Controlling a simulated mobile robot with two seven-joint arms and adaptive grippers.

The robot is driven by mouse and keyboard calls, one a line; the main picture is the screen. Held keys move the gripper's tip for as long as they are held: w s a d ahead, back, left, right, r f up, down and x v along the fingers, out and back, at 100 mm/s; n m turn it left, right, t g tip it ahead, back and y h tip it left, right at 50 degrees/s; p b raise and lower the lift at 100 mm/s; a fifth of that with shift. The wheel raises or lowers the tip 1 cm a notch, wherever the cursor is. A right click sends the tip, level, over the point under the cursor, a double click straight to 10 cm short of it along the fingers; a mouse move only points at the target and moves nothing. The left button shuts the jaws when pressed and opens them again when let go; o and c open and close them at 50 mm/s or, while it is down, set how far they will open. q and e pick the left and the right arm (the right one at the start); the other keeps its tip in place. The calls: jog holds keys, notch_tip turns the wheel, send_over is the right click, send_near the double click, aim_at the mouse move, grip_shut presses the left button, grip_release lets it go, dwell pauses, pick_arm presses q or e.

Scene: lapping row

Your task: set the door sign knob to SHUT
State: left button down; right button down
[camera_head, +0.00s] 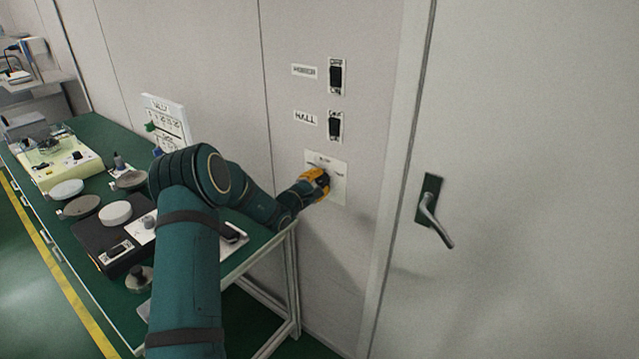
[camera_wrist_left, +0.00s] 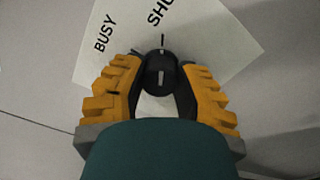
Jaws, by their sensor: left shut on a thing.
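The door sign plate (camera_head: 338,190) is a pale panel on the wall, left of the door. My left gripper (camera_head: 326,179), with yellow fingers, is against it and hides most of it in the head view. In the left wrist view the plate (camera_wrist_left: 205,40) shows the words BUSY and SHU, the rest cut off. The knob (camera_wrist_left: 160,72) is dark and round, and sits between the fingers of my left gripper (camera_wrist_left: 162,82), which are shut on it. A short black tick near SHU stands just above the knob in that view.
Two black rocker switches (camera_head: 336,77) with labels sit above the plate. The door (camera_head: 540,120) with its lever handle (camera_head: 434,215) is to the right. A green bench (camera_head: 110,140) with discs and instruments is at left, below a white tally board (camera_head: 170,112).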

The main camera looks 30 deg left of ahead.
pick_arm(q)
jog(key=shift+r, duration=0.2)
jog(key=c, duration=0.6)
grip_release()
jog(key=shift+d, duration=0.1)
jog(key=shift+f, duration=0.15)
jog(key=s+a, duration=0.1)
jog(key=s, duration=1.1)
